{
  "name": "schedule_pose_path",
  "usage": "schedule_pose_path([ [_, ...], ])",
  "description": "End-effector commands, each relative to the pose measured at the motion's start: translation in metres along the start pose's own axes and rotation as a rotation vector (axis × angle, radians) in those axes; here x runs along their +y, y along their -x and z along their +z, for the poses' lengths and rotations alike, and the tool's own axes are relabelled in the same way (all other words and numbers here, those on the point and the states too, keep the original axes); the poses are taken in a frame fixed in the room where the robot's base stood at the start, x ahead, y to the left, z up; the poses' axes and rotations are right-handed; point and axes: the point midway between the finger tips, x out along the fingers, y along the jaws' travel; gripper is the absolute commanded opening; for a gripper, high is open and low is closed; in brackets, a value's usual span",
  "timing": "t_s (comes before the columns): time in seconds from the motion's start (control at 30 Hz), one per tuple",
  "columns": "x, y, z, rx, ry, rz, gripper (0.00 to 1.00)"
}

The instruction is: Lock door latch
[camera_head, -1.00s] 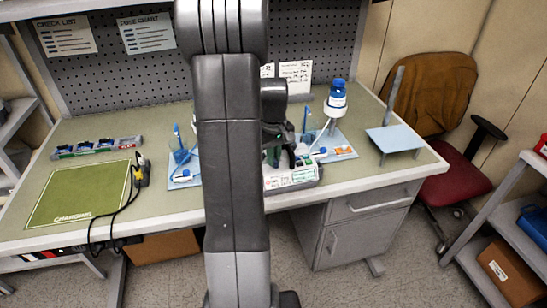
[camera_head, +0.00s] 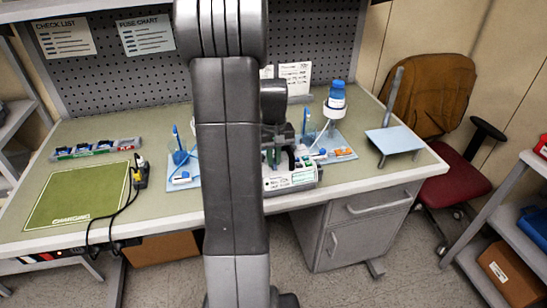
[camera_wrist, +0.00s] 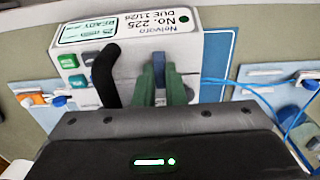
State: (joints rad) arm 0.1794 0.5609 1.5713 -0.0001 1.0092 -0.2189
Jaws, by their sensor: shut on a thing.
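The infusion pump (camera_wrist: 205,50) fills the upper middle of the wrist view, with a label reading No. 225, green buttons and a black curved handle. A blue latch piece (camera_wrist: 158,68) stands on its near side. The two green fingers of my gripper (camera_wrist: 162,82) are shut on this latch, one on each side. In the head view the pump (camera_head: 292,181) sits at the bench's front edge, partly hidden by my arm.
A blue-capped bottle (camera_head: 335,98) stands on a holder behind the pump to the right. A light-blue stand (camera_head: 396,140) is further right. A green charging mat (camera_head: 80,194) with a black cable (camera_head: 127,200) lies at left. Blue tubing (camera_wrist: 245,88) runs beside the pump.

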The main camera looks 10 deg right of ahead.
Motion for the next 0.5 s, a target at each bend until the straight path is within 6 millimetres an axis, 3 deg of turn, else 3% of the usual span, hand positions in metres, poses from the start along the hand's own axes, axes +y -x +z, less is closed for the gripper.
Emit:
schedule_pose_path([
  [0.07,0.0002,0.0007,-0.0002,0.001,0.0,0.001,0.0],
  [0.1,0.0002,0.0007,-0.0002,0.001,0.0,0.001,0.18],
  [0.2,0.0002,0.0006,-0.0001,0.001,0.0,0.0,0.32],
  [0.5,0.0001,0.0023,-0.0001,0.001,0.001,0.0,0.32],
])
